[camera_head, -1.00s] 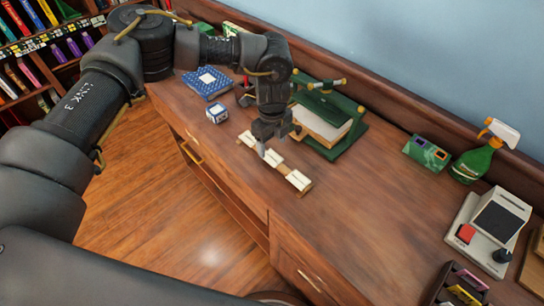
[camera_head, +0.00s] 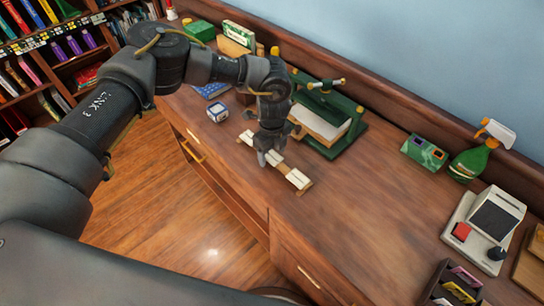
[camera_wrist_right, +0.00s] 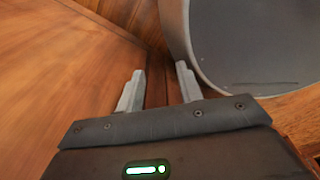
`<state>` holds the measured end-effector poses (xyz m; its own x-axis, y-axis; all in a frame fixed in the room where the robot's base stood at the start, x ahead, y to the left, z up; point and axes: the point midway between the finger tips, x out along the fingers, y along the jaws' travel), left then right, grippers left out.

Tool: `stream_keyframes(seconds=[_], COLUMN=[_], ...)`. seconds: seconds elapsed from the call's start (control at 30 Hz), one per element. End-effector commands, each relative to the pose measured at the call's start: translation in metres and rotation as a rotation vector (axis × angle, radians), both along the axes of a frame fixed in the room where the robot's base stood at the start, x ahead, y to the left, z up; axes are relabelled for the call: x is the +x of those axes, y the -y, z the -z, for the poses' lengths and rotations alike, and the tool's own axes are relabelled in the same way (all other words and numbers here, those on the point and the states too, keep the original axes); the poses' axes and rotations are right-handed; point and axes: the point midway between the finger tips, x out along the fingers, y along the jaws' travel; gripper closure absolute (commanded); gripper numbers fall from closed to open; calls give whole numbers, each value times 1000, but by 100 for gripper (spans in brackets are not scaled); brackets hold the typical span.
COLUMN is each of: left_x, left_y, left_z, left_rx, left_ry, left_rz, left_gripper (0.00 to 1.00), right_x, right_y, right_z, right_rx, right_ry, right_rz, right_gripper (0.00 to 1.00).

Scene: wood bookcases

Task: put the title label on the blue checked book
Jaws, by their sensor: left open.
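The blue checked book (camera_head: 211,90) lies on the desk at the back left in the head view, partly hidden behind my left arm. White labels (camera_head: 298,179) sit in a row on a narrow wooden strip (camera_head: 305,188) in the middle of the desk. I cannot read any print on them. My left gripper (camera_head: 267,160) is open, pointing down at the middle of the strip, and covers part of it. I cannot tell whether its fingers touch a label. My right gripper (camera_wrist_right: 158,88) shows in the right wrist view, fingers apart, with nothing between them.
A small white and blue cube (camera_head: 217,112) stands left of the strip. A green press-like frame (camera_head: 345,135) stands behind it. A green box (camera_head: 424,152), spray bottle (camera_head: 478,155) and grey device (camera_head: 485,228) stand at the right. The desk's front middle is clear.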

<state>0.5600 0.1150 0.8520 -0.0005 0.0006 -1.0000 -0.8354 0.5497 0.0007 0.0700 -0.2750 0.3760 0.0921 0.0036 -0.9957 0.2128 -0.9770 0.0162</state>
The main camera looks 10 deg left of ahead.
Motion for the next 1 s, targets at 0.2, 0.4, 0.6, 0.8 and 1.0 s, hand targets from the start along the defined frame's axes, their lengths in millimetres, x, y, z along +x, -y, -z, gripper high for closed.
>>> stream_keyframes(seconds=[0.2,0.4,0.6,0.8,1.0], left_x=[0,0,0,0,0], left_y=[0,0,0,0,0], left_z=[2,2,2,2,1], left_rx=[0,0,0,0,0], left_ry=[-1,0,0,0,0], left_rz=[-1,-1,-1,-1,0], left_gripper=[35,35,61,86,86], right_x=[0,0,0,0,0], right_y=[-1,-1,-1,-1,-1], right_z=[1,1,1,1,1], right_rx=[1,1,1,1,1], right_ry=[0,0,0,0,0], right_rz=[0,0,0,0,0], right_gripper=[64,64,64,64,64])
